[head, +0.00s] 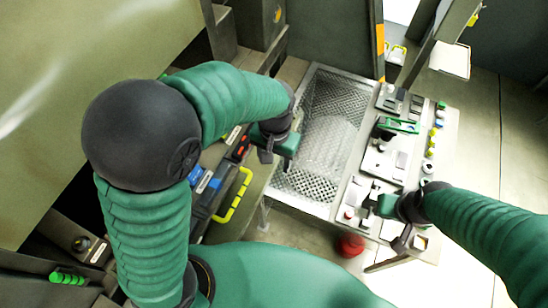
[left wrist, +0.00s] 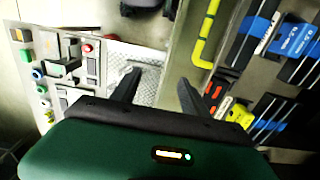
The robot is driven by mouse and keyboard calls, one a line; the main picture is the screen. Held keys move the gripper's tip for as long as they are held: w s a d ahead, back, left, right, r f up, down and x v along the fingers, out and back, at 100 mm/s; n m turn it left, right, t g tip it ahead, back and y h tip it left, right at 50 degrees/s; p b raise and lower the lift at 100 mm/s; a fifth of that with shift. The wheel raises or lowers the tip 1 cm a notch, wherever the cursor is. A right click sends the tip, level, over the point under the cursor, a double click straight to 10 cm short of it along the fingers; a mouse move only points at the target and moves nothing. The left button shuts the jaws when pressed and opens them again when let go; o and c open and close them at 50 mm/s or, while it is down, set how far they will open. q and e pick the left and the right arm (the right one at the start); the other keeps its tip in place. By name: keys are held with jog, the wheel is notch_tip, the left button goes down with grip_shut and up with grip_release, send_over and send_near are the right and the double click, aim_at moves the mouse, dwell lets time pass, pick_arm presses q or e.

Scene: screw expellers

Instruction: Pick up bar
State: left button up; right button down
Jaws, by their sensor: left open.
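A yellow bar (head: 236,196) with bent ends, shaped like a handle, lies along the edge of the tool panel in the head view. It also shows at the top of the left wrist view (left wrist: 205,35). I cannot tell if it is fixed. My left gripper (head: 267,152) hangs above the panel's far end, beyond the yellow bar and apart from it. In the left wrist view its fingers (left wrist: 158,92) are spread with nothing between them. My right gripper (head: 385,206) is over the control console; its fingers are too small to read.
The control console (head: 365,185) carries buttons, levers and a green-framed part (head: 399,125). A metal tread floor (head: 315,135) lies between the console and tool panel. Blue-labelled tools (left wrist: 262,30) and orange-red pieces (left wrist: 212,95) lie near the left gripper. A red round object (head: 350,246) is below the console.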

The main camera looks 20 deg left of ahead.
pick_arm(q)
jog(key=o, duration=0.5)
jog(key=shift+c, duration=0.2)
jog(key=shift+o, duration=0.2)
jog(key=shift+a, duration=0.2)
jog(key=shift+a, duration=0.1)
